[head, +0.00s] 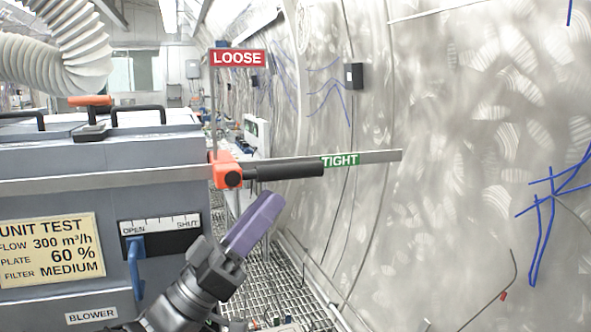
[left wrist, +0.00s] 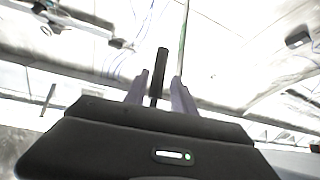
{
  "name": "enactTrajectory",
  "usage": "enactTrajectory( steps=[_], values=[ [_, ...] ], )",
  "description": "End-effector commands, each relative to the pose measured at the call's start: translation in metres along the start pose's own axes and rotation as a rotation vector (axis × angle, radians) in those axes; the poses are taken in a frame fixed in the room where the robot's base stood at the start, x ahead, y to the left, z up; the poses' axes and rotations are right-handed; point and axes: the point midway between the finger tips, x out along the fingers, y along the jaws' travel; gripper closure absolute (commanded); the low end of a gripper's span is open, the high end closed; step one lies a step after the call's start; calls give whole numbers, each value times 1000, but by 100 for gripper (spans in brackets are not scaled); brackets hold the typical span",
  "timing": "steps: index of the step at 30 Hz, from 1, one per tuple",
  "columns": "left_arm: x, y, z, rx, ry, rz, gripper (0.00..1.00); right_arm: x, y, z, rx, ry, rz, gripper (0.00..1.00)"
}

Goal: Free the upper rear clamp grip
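The upper rear clamp is an orange block (head: 228,171) on a flat steel bar at the blower unit's right end. Its black grip (head: 290,172) lies level along the bar, its free end beside the green TIGHT label (head: 341,160). The red LOOSE sign (head: 238,58) stands above, on an upright strip. My left gripper (head: 268,204), with purple fingers, points up toward the grip from below, apart from it in the head view. In the left wrist view its fingers (left wrist: 160,78) are spread, with the black grip (left wrist: 161,62) lined up between them. My right gripper is not in view.
The grey blower unit (head: 60,215) fills the left, with a blue lever (head: 135,262) under an OPEN/SHUT scale. Another orange handle (head: 90,101) sits on top. The curved steel wall (head: 450,150) closes the right side. Free space lies over the grating floor (head: 275,285).

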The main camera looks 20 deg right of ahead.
Motion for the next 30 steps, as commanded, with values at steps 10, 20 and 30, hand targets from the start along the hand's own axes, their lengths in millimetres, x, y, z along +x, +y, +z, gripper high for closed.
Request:
enactTrajectory(
  steps=[10, 20, 30],
  values=[
    [49, 1, -1, -2, 1, 1, 69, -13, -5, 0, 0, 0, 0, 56],
    [75, 0, 0, 0, 0, 0, 69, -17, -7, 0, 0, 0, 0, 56],
    [74, 0, 0, 0, 0, -1, 80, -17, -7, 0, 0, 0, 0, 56]
  ],
)
